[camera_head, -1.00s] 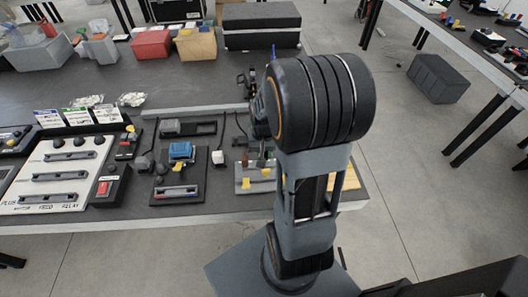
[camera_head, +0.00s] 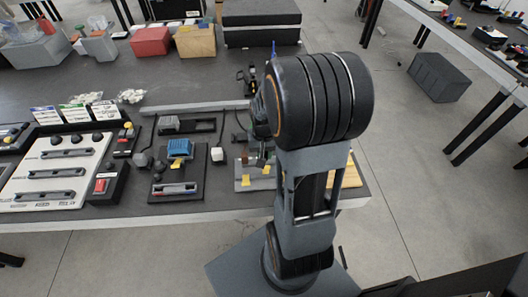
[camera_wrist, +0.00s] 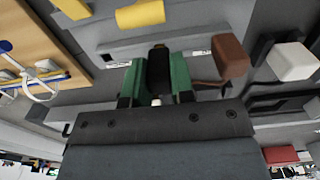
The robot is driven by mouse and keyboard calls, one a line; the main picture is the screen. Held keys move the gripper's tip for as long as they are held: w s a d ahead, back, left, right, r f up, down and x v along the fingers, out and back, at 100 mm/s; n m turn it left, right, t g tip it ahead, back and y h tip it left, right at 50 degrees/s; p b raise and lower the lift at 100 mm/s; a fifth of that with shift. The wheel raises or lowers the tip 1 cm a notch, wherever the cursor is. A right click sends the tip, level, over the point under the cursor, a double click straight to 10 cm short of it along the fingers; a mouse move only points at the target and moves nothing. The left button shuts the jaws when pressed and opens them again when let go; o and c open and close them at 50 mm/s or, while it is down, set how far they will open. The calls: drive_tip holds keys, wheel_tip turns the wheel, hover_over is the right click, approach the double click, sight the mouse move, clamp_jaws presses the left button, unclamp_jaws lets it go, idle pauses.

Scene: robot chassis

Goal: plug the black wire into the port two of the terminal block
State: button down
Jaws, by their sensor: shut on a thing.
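In the wrist view, my gripper (camera_wrist: 158,80) has two green fingers closed on the sides of a black wire end (camera_wrist: 159,70). A grey block (camera_wrist: 185,45) with small white labels lies just beyond the fingertips and appears to be the terminal block. I cannot tell whether the black end touches it, and its ports are not clear. A brown wire end (camera_wrist: 230,55) stands just right of the fingers, and a yellow piece (camera_wrist: 140,14) lies beyond the block. In the head view, my arm hides most of the gripper; the grey base with yellow pieces (camera_head: 246,182) shows beside it.
A white plug (camera_wrist: 291,62) is right of the brown end. A wooden board with blue and white parts (camera_wrist: 35,45) is at left. In the head view, a blue-topped module (camera_head: 180,149) and a white switch panel (camera_head: 72,190) stand left of my arm.

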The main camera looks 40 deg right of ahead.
drive_tip(key=shift+f, duration=0.4)
drive_tip(key=c, duration=0.9)
unclamp_jaws()
wheel_tip(320, 180, up, 14)
drive_tip(key=shift+p, duration=0.45)
drive_tip(key=s+a+r+n+t+p, duration=0.1)
drive_tip(key=s+a+n, duration=0.1)
drive_tip(key=a, duration=0.4)
drive_tip(key=s+a+r+n+t+p, duration=0.1)
drive_tip(key=s+a+r+n+t, duration=0.1)
drive_tip(key=a, duration=0.4)
drive_tip(key=shift+s+a+n+t, duration=0.35)
drive_tip(key=shift+s+n, duration=0.3)
drive_tip(key=shift+n, duration=0.35)
